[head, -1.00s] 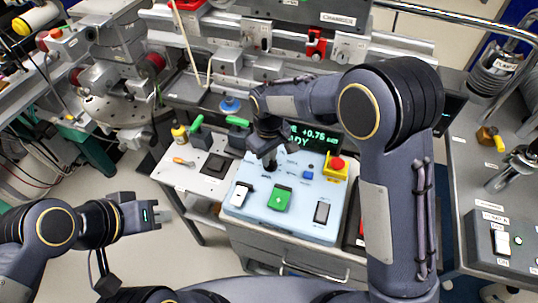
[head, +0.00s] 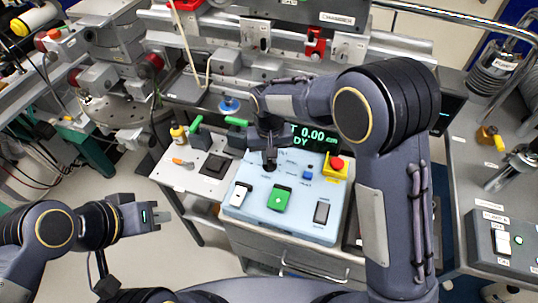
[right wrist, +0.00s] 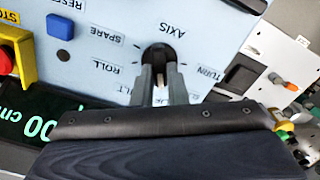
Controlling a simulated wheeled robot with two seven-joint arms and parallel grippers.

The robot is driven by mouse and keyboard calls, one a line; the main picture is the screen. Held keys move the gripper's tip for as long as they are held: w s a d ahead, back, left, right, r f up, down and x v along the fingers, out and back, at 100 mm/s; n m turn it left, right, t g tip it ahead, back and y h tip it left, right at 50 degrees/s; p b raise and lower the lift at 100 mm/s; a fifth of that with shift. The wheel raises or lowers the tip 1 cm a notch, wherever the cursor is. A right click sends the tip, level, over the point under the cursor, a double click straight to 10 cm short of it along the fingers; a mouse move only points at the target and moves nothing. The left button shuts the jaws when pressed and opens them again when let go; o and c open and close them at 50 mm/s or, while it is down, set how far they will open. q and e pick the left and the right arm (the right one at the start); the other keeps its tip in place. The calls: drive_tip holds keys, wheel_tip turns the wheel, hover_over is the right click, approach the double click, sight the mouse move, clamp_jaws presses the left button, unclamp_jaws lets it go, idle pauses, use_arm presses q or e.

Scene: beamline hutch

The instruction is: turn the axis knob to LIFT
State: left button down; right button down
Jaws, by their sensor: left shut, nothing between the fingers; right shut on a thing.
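The black round axis knob (right wrist: 157,52) sits on the light blue control panel (right wrist: 105,22), beside the word AXIS. My right gripper (right wrist: 162,72) is shut on the knob, and its fingers cover part of it. In the head view my right gripper (head: 270,163) reaches down to the panel's back left. SPARE, ROLL and TURN are readable around the knob; other labels are partly hidden by the fingers, and I cannot tell exactly where the knob points. The green display (head: 314,136) reads 0.00 cm after a name ending in T. My left gripper (head: 162,216) is shut and empty, away from the panel.
A side plate (head: 185,180) with green-handled levers lies to the left.

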drive_tip(key=shift+m, duration=0.6)
drive_tip(key=c, duration=1.4)
unclamp_jaws()
drive_tip(key=shift+c, duration=0.2)
drive_tip(key=shift+r, duration=0.1)
wheel_tip(320, 180, up, 7)
drive_tip(key=shift+r, duration=0.3)
